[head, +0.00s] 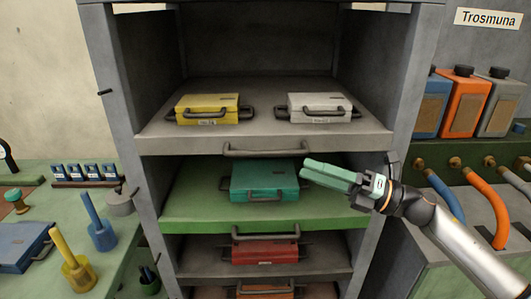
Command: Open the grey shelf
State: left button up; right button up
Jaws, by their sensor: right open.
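A grey shelf (160,131) sits in the upper part of a tall rack, carrying a yellow case (208,106) and a white case (319,103). Its bar handle (265,151) is at the middle of its front edge. My right gripper (304,169) has green fingers, is open and empty, and points left. In the picture it is below and right of that handle, in front of the green shelf (190,210) and just right of the teal case (264,176). Its distance from the shelf fronts is hard to tell. My left gripper is not in view.
Below are a darker grey shelf (205,258) with a red case (265,249) and an orange case (265,290). A green bench (130,235) with tools stands left. Canisters (463,101) and hoses (487,205) are at right. The rack's side posts (405,100) flank the shelves.

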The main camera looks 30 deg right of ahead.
aim_at(266, 151)
jog(key=shift+p+x, duration=0.7)
jog(key=shift+x, duration=4.55)
jog(key=shift+c, duration=0.2)
grip_shut()
